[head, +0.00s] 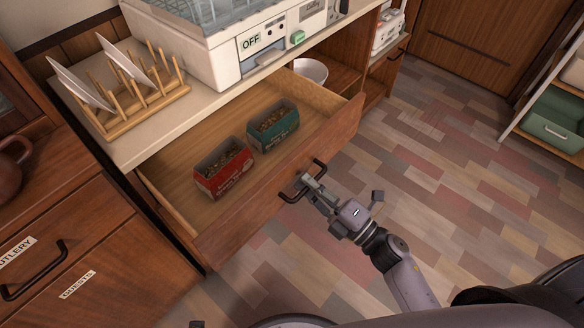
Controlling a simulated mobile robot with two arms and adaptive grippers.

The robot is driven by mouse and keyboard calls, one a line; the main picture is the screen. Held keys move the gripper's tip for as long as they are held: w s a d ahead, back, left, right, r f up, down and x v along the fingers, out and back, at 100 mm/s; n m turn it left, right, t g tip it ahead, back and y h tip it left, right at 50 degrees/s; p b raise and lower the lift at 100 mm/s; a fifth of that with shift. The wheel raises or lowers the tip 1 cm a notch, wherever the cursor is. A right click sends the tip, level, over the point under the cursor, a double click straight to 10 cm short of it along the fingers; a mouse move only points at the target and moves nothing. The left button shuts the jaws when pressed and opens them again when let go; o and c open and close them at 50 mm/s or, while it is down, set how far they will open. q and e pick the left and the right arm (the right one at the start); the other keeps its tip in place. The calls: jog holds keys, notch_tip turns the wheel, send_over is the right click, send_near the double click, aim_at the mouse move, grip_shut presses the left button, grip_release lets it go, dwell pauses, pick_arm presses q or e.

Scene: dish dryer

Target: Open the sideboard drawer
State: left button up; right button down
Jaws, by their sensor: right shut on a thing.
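The wooden sideboard drawer (282,181) is pulled out well beyond the counter, and its inside shows from above. A red box (223,168) and a teal box (273,125) with brownish contents stand in it. The drawer front has a dark bar handle (291,196). My right gripper (306,184) is shut on this handle near its middle, and its fingers partly hide the bar.
On the counter above stand a wooden rack (134,104) with white plates and a white dish dryer (252,52) marked OFF. A white bowl (311,70) sits on the open shelf behind the drawer. The patterned floor (440,170) to the right is clear.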

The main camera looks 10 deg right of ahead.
jog(key=shift+r+v, duration=0.2)
jog(key=shift+v, duration=0.9)
jog(key=c, duration=1.7)
grip_release()
jog(key=v, duration=1.2)
jog(key=shift+f, duration=0.1)
